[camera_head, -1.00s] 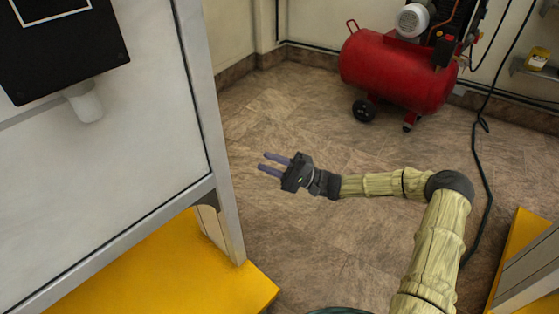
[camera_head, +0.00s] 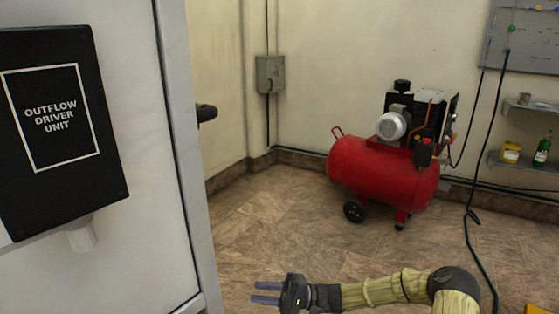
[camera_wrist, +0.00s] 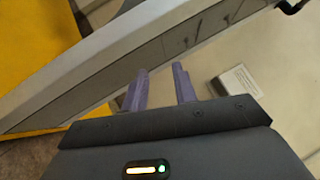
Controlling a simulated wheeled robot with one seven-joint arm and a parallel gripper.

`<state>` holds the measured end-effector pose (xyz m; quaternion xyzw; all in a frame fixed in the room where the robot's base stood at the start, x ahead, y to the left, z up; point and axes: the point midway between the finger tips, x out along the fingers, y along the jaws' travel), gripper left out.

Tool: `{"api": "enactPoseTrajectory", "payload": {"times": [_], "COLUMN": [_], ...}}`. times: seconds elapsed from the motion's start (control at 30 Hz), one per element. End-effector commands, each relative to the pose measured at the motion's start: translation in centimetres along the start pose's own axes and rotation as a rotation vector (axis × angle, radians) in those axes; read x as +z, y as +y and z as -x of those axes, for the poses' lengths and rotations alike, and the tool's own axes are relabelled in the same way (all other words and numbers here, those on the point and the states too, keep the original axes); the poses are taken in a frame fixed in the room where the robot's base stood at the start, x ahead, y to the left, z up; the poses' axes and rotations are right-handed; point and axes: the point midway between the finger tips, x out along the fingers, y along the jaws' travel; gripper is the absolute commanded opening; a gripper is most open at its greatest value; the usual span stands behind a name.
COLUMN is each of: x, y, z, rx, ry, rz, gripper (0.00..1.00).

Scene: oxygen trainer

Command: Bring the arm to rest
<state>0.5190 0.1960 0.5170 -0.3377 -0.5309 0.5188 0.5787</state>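My gripper (camera_head: 267,293) is low in the middle of the head view, at the end of my arm, which comes in from the bottom right. Its two purple fingers point left and stand apart, with nothing between them. In the wrist view the two fingers (camera_wrist: 160,88) also show with a gap between them. Behind them is a grey metal frame edge (camera_wrist: 75,95). My gripper does not appear to touch anything.
A white panel (camera_head: 135,200) with a black outflow driver unit (camera_head: 55,190) stands at the left. A red compressor (camera_head: 380,175) is on the floor at the back. A grey box (camera_head: 270,74) and shelves (camera_head: 525,165) are on the walls. Open floor (camera_head: 270,225) lies between.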

Motion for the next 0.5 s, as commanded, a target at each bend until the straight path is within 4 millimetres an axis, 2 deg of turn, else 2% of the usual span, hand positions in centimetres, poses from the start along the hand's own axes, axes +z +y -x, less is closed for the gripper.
{"api": "enactPoseTrajectory", "payload": {"times": [0.07,0.2,0.33,0.5], "x": [2.0,5.3,8.0,11.0], "y": [0.5,2.3,3.2,3.0], "z": [-1.2,-1.6,-0.7,1.5], "rx": [0.141,0.403,0.635,0.922], "ry": [-0.045,-0.098,-0.119,-0.111], "rz": [-0.026,-0.071,-0.098,-0.105], "gripper": [0.28,0.28,0.28,0.28]}}
